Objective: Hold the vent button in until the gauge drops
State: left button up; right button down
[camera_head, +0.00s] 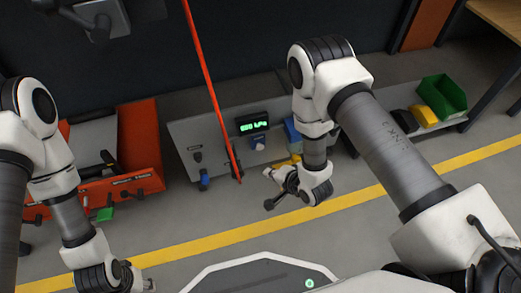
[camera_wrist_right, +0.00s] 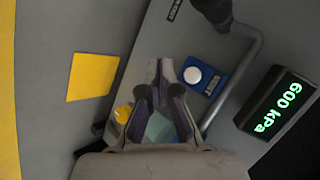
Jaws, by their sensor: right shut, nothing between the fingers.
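The gauge (camera_head: 252,122) is a black box with green digits on a grey panel. It reads 600 kPa in the right wrist view (camera_wrist_right: 275,104). My right gripper (camera_head: 267,172) is shut and empty in front of the panel. In the wrist view its fingertips (camera_wrist_right: 158,68) lie left of the button, with a gap in the picture. My left gripper (camera_head: 146,284) is partly cut off at the bottom edge.
A red-orange bar (camera_head: 210,85) crosses in front of the panel. An orange cart (camera_head: 140,150) stands left. Green (camera_head: 443,95) and yellow bins stand right. The wrist view shows a yellow square (camera_wrist_right: 90,77) and a yellow knob (camera_wrist_right: 123,113). Floor with a yellow line (camera_head: 220,236) lies in front.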

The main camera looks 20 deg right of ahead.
aim_at(260, 148)
jog(key=w+b, duration=0.1)
jog(key=w, duration=0.5)
jog(key=shift+w, duration=0.2)
jog(key=shift+a, duration=0.1)
dwell(1.0)
jog(key=shift+w, duration=0.4)
jog(key=shift+w, duration=0.5)
dwell(1.8)
dwell(2.1)
jog(key=shift+s+p, duration=0.65)
jog(key=shift+s, duration=0.3)
